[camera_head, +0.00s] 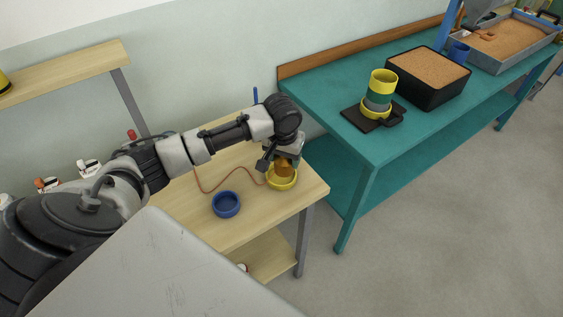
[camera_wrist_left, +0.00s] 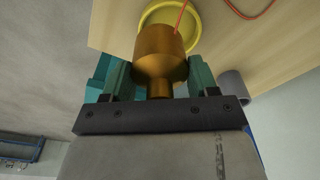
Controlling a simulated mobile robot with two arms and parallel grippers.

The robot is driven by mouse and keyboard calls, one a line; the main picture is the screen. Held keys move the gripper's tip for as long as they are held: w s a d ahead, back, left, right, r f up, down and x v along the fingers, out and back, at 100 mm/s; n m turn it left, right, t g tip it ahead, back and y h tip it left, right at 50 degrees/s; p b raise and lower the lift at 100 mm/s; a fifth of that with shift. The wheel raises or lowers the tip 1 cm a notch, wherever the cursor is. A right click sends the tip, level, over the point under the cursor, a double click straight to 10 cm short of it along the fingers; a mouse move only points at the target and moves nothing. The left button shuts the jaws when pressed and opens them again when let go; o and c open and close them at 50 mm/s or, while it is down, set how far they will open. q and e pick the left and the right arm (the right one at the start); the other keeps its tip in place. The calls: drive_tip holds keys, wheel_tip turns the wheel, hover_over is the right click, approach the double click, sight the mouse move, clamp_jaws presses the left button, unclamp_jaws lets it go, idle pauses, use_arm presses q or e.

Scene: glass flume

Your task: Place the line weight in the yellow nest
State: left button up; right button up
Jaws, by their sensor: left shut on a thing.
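The line weight (camera_head: 283,169) is a brass-coloured stepped cylinder with an orange-red cord on it. My left gripper (camera_head: 278,158) is shut on it, near the front right corner of the wooden table. In the left wrist view the weight (camera_wrist_left: 161,55) sits between the two greenish fingers of the gripper (camera_wrist_left: 158,80). The yellow nest (camera_head: 283,184) is a round shallow ring on the table. The weight is over the nest in the head view and covers part of it in the wrist view (camera_wrist_left: 198,38). I cannot tell whether the weight touches its floor. My right gripper is not in view.
A blue ring (camera_head: 226,204) stands on the wooden table (camera_head: 195,228), left of the yellow nest. The cord (camera_head: 215,184) lies in a loop behind it. A teal bench (camera_head: 335,140) stands to the right, with a yellow-green cylinder (camera_head: 381,88) and a black box (camera_head: 425,90).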

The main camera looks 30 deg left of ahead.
sight(281, 164)
use_arm(q)
drive_tip(key=shift+w+a+f, duration=0.5)
drive_tip(key=shift+w+a, duration=0.05)
drive_tip(key=shift+a, duration=0.2)
drive_tip(key=shift+a+f, duration=0.1)
drive_tip(key=shift+f, duration=0.15)
drive_tip(key=shift+f+p, duration=0.4)
drive_tip(key=shift+f, duration=1.45)
drive_tip(key=o, duration=1.1)
drive_tip(key=shift+f, duration=0.1)
drive_tip(key=r, duration=0.4)
drive_tip(key=s+r, duration=0.1)
drive_tip(key=r, duration=0.7)
drive_tip(key=shift+s+r+b, duration=0.1)
drive_tip(key=shift+s+b, duration=0.1)
drive_tip(key=shift+b, duration=0.2)
drive_tip(key=shift+d, duration=0.25)
